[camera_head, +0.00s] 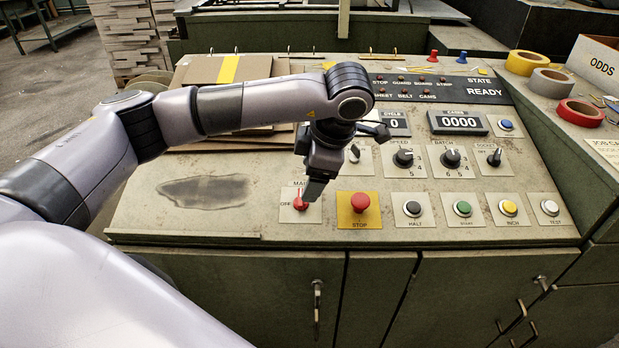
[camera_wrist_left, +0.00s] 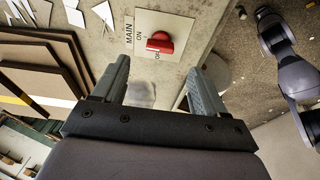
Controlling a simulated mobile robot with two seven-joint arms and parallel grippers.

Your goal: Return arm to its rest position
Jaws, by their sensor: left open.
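My left arm (camera_head: 250,103) reaches in from the left over the sloped control panel. Its gripper (camera_head: 317,187) hangs just above the red MAIN switch (camera_head: 300,203). In the left wrist view the two fingers of the left gripper (camera_wrist_left: 158,66) stand apart with nothing between them. The red MAIN knob (camera_wrist_left: 160,42) lies just beyond the fingertips on its pale plate, and it looks clear of them. In the head view the finger hides part of the switch plate. My right gripper is not in view.
The red STOP button (camera_head: 360,202) and a row of smaller buttons lie to the right. Above are dials, the counter (camera_head: 458,122) showing 0000 and a READY display. Stacked boards (camera_head: 215,75) lie behind my arm. Tape rolls (camera_head: 580,112) sit on the right ledge.

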